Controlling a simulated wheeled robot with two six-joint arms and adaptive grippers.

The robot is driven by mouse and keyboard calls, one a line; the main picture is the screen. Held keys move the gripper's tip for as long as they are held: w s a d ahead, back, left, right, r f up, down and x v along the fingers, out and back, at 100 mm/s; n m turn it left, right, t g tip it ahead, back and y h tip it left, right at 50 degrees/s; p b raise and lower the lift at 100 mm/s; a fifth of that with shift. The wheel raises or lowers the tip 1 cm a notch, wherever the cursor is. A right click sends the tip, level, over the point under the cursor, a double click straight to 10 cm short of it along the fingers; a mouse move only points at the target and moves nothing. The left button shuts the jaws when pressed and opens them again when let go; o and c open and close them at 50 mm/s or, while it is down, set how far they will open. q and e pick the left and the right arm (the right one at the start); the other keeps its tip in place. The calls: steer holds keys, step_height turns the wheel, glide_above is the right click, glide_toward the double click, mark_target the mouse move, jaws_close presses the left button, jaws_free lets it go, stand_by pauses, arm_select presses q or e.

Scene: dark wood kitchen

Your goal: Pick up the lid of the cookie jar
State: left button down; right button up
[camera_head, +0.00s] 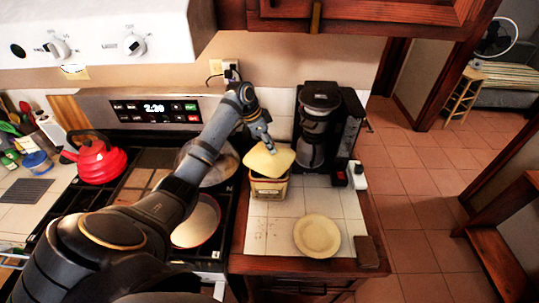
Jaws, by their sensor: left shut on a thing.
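The cookie jar (268,188) is a squarish yellow-and-tan container on the white tiled counter, just right of the stove. Its pale yellow lid (271,162) is over the jar's top, tilted, and hides most of the opening. My left gripper (268,146) comes in from the left across the stove and is shut on the lid at its upper side. The fingertips are small in the picture, so the exact contact is hard to see. How far the lid is apart from the jar's rim cannot be told exactly. My right gripper is not in view.
A black coffee maker (318,125) stands close to the right of the jar. A cream plate (317,236) lies on the counter in front. Pans (196,222) and a red kettle (97,160) are on the stove. Tiles between jar and plate are clear.

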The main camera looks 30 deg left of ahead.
arm_select(q)
steer(key=s+r, duration=0.1)
steer(key=s+d+r+b, duration=0.1)
steer(key=r, duration=0.1)
steer(key=s+d+r+b, duration=0.1)
steer(key=shift+s+r, duration=0.25)
steer(key=shift+s, duration=0.1)
steer(key=s+d+r+b, duration=0.3)
steer(key=s+d+r, duration=0.1)
steer(key=s, duration=0.3)
steer(key=w+a+f+n+p, duration=0.1)
steer(key=w+a+n+p, duration=0.1)
steer(key=w+p, duration=0.1)
steer(key=w+a+f+n+y+p, duration=0.1)
steer(key=w+a+f+n+p, duration=0.1)
steer(key=w+p, duration=0.1)
steer(key=w+a+f+n+t+p, duration=0.1)
steer(key=w+a+p, duration=0.1)
steer(key=w, duration=0.3)
steer(key=shift+w+a+f+n+y+p, duration=0.15)
steer(key=shift+a+f+n+y+p, duration=0.2)
steer(key=shift+p, duration=0.25)
steer(key=shift+f, duration=0.45)
step_height(320, 180, down, 4)
steer(key=shift+f+b, duration=0.25)
steer(key=shift+b, duration=0.1)
steer(key=shift+f, duration=0.75)
steer(key=shift+r, duration=0.1)
